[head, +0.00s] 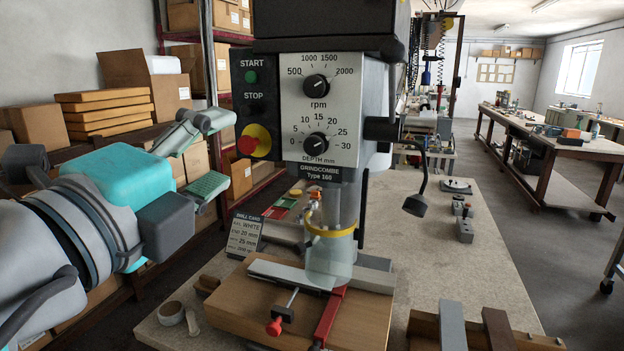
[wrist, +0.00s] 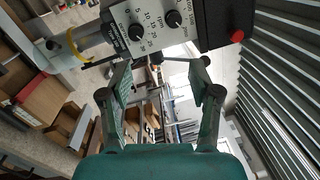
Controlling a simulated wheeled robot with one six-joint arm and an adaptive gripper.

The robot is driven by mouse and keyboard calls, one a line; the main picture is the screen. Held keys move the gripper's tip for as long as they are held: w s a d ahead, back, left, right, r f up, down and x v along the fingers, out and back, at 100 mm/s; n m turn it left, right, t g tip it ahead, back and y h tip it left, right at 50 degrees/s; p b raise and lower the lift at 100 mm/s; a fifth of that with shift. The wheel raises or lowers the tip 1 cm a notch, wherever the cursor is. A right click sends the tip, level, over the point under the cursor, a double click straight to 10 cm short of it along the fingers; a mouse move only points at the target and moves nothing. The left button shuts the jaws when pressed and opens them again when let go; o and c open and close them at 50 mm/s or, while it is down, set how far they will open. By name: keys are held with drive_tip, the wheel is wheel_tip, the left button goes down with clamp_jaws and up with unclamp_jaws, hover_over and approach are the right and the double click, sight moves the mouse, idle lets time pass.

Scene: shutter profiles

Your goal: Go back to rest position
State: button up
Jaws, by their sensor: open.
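My gripper (head: 211,152) is raised at the left of the head view, left of the drill press (head: 322,105). Its two fingers are spread apart with nothing between them. The wrist view also shows my gripper (wrist: 163,88) open and empty, with the drill press's control panel beyond it, turned on its side. The panel has a green START button (head: 251,77), a red STOP button (head: 247,145) on yellow, an rpm knob (head: 316,86) and a depth knob (head: 316,146). The fingers are apart from the panel.
A clear guard (head: 330,255) stands over a clamp with a red handle (head: 329,315) on the bench (head: 455,265). A drill card (head: 243,236) stands left of it. Shelves with cardboard boxes (head: 95,115) are behind my arm. A lamp (head: 416,204) hangs at the press's right.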

drive_tip(key=w+d+f+n+t+y, duration=0.1)
drive_tip(key=w+f+n, duration=0.25)
drive_tip(key=f, duration=0.35)
drive_tip(key=w+d+f+n+y, duration=0.1)
drive_tip(key=w+f+n+y, duration=0.1)
drive_tip(key=f+n, duration=0.4)
drive_tip(key=w+d+f+n+t+y, duration=0.1)
drive_tip(key=w+f+n, duration=0.15)
drive_tip(key=f, duration=0.55)
drive_tip(key=s+d+f+n+g+y, duration=0.15)
drive_tip(key=d+f+n, duration=0.25)
drive_tip(key=f, duration=0.6)
drive_tip(key=s+d+f+n+y, duration=0.25)
drive_tip(key=d+f+n, duration=0.25)
drive_tip(key=f, duration=0.6)
drive_tip(key=s+d+f+n+g, duration=0.1)
drive_tip(key=s+d+f+n, duration=0.1)
drive_tip(key=s+d+f, duration=0.5)
drive_tip(key=s+d+f+n+g, duration=0.25)
drive_tip(key=s+f, duration=0.35)
drive_tip(key=s, duration=0.3)
drive_tip(key=s+d+h, duration=0.1)
drive_tip(key=s+d, duration=0.2)
drive_tip(key=s, duration=0.7)
drive_tip(key=s+d, duration=0.4)
drive_tip(key=s, duration=0.6)
drive_tip(key=shift+r+m+h, duration=0.4)
drive_tip(key=shift+r+m, duration=0.05)
